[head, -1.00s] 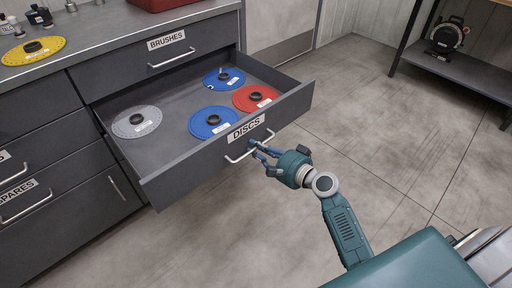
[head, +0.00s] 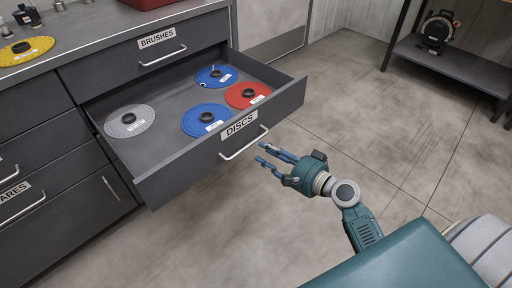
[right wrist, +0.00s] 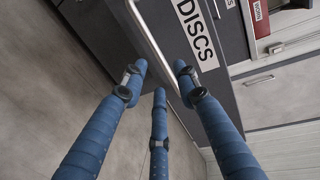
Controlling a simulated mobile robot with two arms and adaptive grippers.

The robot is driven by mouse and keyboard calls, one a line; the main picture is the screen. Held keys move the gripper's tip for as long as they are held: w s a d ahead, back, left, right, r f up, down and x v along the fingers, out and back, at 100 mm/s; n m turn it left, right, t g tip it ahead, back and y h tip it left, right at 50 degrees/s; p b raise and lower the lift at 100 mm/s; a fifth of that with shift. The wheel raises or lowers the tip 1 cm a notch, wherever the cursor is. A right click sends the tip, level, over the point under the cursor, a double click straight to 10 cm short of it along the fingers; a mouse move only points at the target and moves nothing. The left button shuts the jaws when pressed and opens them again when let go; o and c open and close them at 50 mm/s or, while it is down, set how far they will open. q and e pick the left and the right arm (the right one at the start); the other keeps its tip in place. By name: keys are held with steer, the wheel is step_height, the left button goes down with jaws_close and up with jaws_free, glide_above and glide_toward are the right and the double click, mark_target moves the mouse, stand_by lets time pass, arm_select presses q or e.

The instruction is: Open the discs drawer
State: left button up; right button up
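The discs drawer (head: 170,178) is pulled well out of the dark cabinet in the head view, with its DISCS label (head: 239,124) and a silver bar handle (head: 245,144) on the front. Inside lie a clear disc (head: 130,121), two blue discs (head: 205,119) and a red disc (head: 248,95), each with a black hub. My right gripper (head: 263,153) is open and empty, just off the handle to its right. In the right wrist view its blue fingers are spread, with the handle (right wrist: 150,35) beyond their tips. My left gripper is not in view.
The shut BRUSHES drawer (head: 158,40) is above. A yellow disc (head: 22,50) and small bottles sit on the countertop (head: 85,35). A shelf unit (head: 455,68) with a black device stands at the back right. The floor (head: 340,110) between is clear.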

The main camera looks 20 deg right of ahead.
steer(key=shift+v, duration=2.3)
